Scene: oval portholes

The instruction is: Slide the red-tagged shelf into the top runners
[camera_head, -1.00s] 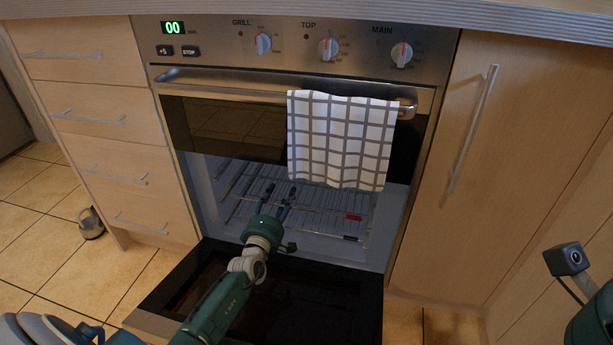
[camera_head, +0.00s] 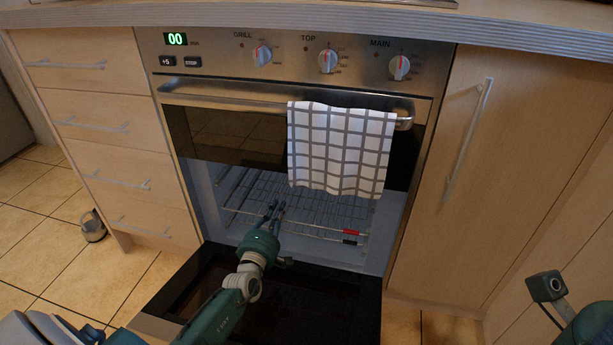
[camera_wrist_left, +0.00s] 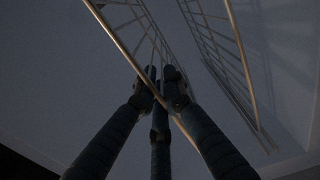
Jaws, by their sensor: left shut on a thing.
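The red-tagged shelf is a wire rack inside the open oven cavity, with its red tag (camera_head: 355,232) at the right of its front bar. My left gripper (camera_head: 273,210) reaches in over the lowered door and is shut on the front of this rack, left of the tag. In the left wrist view the fingers (camera_wrist_left: 160,88) close on a thin wire bar (camera_wrist_left: 125,50). A black tag (camera_head: 350,241) shows just below the red one. The towel and upper panel hide the top of the cavity, so I cannot make out the top runners. My right gripper is out of view.
A checked towel (camera_head: 340,150) hangs from the oven handle (camera_head: 230,98) over the opening. The lowered door (camera_head: 320,300) lies under my left arm. Drawers (camera_head: 100,130) flank the left and a cabinet door (camera_head: 490,170) the right.

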